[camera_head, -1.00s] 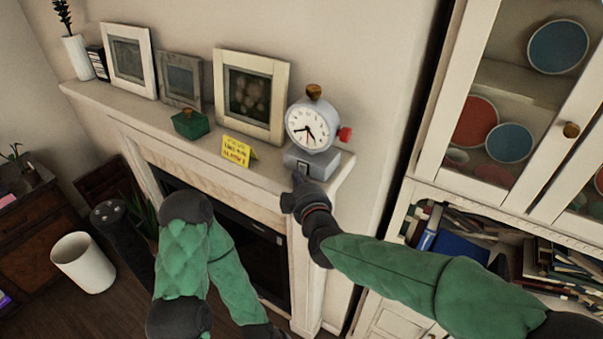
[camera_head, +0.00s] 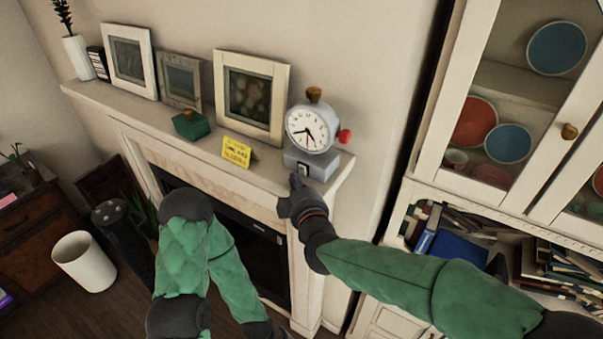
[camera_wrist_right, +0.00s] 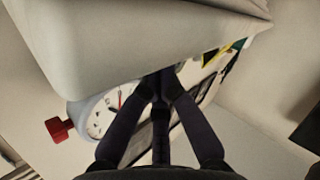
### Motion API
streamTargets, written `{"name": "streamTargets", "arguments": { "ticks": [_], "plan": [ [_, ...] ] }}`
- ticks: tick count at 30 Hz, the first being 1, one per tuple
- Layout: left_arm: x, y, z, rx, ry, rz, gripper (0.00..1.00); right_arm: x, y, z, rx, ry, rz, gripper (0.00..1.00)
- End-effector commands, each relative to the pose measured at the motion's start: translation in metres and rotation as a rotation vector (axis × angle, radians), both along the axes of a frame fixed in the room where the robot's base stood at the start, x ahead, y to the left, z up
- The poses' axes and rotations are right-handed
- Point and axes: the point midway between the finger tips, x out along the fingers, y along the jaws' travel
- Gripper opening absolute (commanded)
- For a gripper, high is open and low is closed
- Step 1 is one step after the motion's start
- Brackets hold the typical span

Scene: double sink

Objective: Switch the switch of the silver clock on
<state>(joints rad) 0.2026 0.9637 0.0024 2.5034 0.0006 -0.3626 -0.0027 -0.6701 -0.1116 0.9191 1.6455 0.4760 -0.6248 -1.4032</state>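The silver clock (camera_head: 308,127) stands upright on the right end of the mantel, with a white dial, a brown top knob and a red side knob. Its grey base (camera_head: 322,165) has a small switch (camera_head: 303,171) on the front, showing dark with a light part. My right gripper (camera_head: 295,182) is just below and in front of the switch; a small gap seems to show. In the right wrist view the gripper's dark fingers (camera_wrist_right: 163,88) come together at the tips, empty. The clock's dial (camera_wrist_right: 100,122) is partly behind them.
On the mantel (camera_head: 270,178) left of the clock are a yellow sign (camera_head: 237,152), a green box (camera_head: 191,125) and several picture frames. A cabinet (camera_head: 430,165) with plates and books stands at right. A white bin (camera_head: 84,262) is on the floor at left.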

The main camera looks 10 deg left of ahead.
Motion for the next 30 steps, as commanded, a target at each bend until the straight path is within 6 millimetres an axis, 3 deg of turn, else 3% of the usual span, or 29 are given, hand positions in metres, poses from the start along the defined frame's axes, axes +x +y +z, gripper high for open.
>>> {"name": "streamTargets", "arguments": {
  "ticks": [5, 21, 30],
  "plan": [
    [0.0, 0.0, 0.003, 0.0, 0.0, 0.0, 0.4, -0.003, 0.001, 0.001, 0.0, 0.001, 0.001, 0.0],
    [0.0, 0.0, 0.029, 0.0, 0.0, 0.0, 0.4, -0.043, 0.016, 0.007, 0.0, 0.001, 0.001, 0.0],
    [0.0, 0.0, 0.03, 0.0, 0.0, 0.0, 0.4, -0.047, 0.017, 0.006, 0.0, 0.001, -0.001, 0.0]
  ]
}}
